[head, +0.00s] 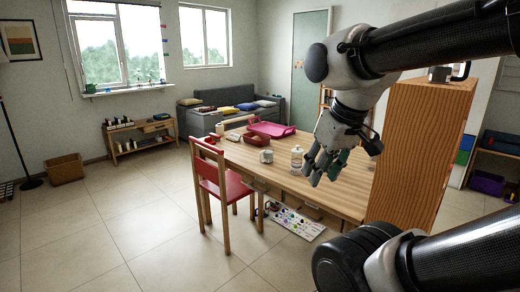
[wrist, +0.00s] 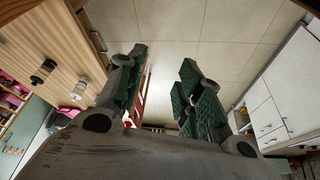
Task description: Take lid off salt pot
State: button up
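I cannot tell for sure which thing is the salt pot. A grey pot with a dark handle (head: 438,74) stands on top of the tall wooden cabinet. My gripper (head: 328,165) hangs in front of the table's right part, right of the white jar. In the wrist view its green-padded fingers (wrist: 160,90) are spread wide with nothing between them.
A red chair (head: 222,180) stands at the table's near left. The tall wooden cabinet (head: 422,145) stands close right of my gripper.

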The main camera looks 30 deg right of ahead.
aim_at(297, 151)
jog(key=i+j+z, duration=0.15)
jog(key=i+z, duration=0.3)
jog(key=i+j+z, duration=0.45)
jog(key=i, duration=0.15)
jog(key=i+j+z, duration=0.85)
jog(key=j, duration=0.15)
